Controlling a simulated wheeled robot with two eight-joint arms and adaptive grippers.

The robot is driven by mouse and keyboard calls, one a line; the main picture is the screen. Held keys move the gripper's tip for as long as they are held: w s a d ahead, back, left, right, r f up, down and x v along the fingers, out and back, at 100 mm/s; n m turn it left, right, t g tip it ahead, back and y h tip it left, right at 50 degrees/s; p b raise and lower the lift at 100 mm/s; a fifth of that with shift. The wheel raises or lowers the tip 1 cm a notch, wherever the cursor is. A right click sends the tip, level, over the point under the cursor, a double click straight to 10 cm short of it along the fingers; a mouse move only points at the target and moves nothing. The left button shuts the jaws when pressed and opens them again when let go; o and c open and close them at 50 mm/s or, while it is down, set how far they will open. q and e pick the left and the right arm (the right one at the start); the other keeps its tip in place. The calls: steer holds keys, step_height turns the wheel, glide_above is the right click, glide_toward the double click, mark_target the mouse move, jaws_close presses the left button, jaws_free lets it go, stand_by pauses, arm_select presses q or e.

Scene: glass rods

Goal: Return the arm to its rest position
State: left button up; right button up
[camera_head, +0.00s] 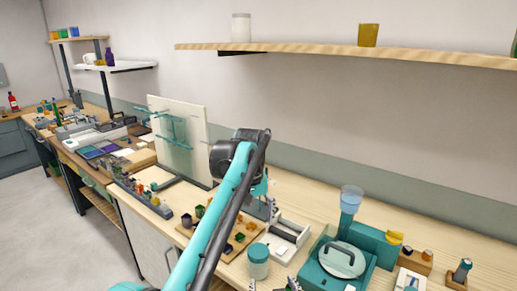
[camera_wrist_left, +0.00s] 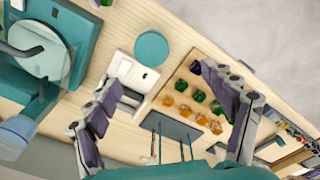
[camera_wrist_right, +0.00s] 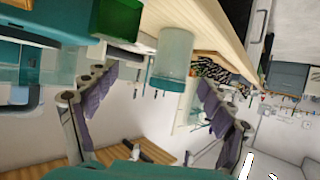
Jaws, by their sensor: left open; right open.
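My left arm reaches over the bench in the head view. Its gripper (camera_head: 262,205) hangs beyond the block board, partly hidden by the arm. In the left wrist view my left gripper (camera_wrist_left: 160,85) has its fingers spread, with nothing between them but the bench things below. My right gripper (camera_head: 290,285) shows only as fingertips at the bottom edge of the head view. In the right wrist view my right gripper (camera_wrist_right: 160,88) is spread and empty, with a teal-lidded jar (camera_wrist_right: 174,55) beyond the fingers.
A white upright panel with teal rods (camera_head: 172,130) stands behind the left arm. A wooden board with coloured pieces (camera_wrist_left: 190,70), a white device (camera_head: 288,240), a jar (camera_head: 258,262) and a teal machine (camera_head: 322,272) crowd the bench. A shelf (camera_head: 330,50) hangs above.

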arm_select(q)
steer(key=s+a+t, duration=0.2)
steer(key=s+a, duration=0.5)
steer(key=s, duration=0.1)
steer(key=s+a+f+t, duration=0.2)
steer(key=s+a+f, duration=0.2)
steer(key=s+f, duration=0.3)
steer(key=s+a+f+m+t, duration=0.1)
steer(key=s+a+f, duration=0.4)
steer(key=s, duration=0.7)
step_height(320, 180, down, 2)
steer(key=shift+s+f+m+t, duration=0.15)
steer(key=shift+m+t, duration=0.15)
steer(key=shift+t, duration=0.5)
arm_select(e)
steer(key=s+d+r+m+g+h, duration=0.1)
steer(key=s+d+g, duration=0.5)
steer(key=s+d, duration=0.7)
steer(key=s, duration=0.4)
steer(key=shift+s+d+r+h, duration=0.15)
steer(key=shift+d+h, duration=0.15)
steer(key=shift+d, duration=0.1)
